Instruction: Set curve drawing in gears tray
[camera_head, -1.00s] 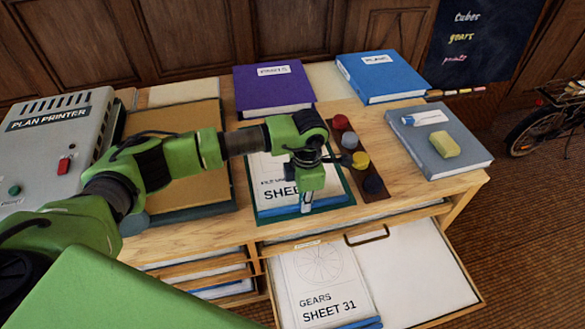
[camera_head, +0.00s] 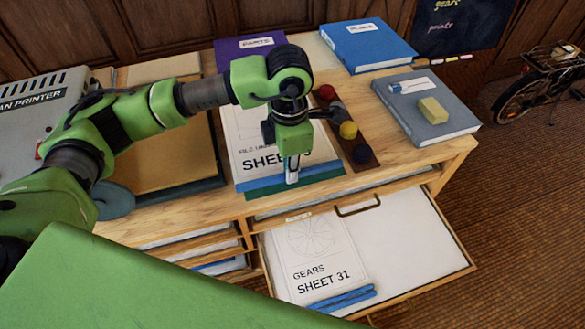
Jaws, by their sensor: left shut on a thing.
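The drawing sheet (camera_head: 252,137), marked "FILE UNDER" and "SHEET", lies over a green board (camera_head: 245,194) on the cabinet top. It has a blue strip (camera_head: 262,183) along its front edge. My left gripper (camera_head: 291,175) points down and is shut on the sheet at this strip. It hides part of the lettering and drawing. I cannot tell whether the sheet is clear of the board. Below, an open drawer (camera_head: 418,235) holds a sheet marked "GEARS SHEET 31" (camera_head: 318,250) with a wheel drawing at its left. My right gripper is not in view.
A rack of colored knobs (camera_head: 363,164) stands right of the sheet. A grey book (camera_head: 440,128) with a yellow block (camera_head: 433,110) lies farther right. Purple (camera_head: 235,55) and blue (camera_head: 368,50) binders are behind. The drawer's right part is bare.

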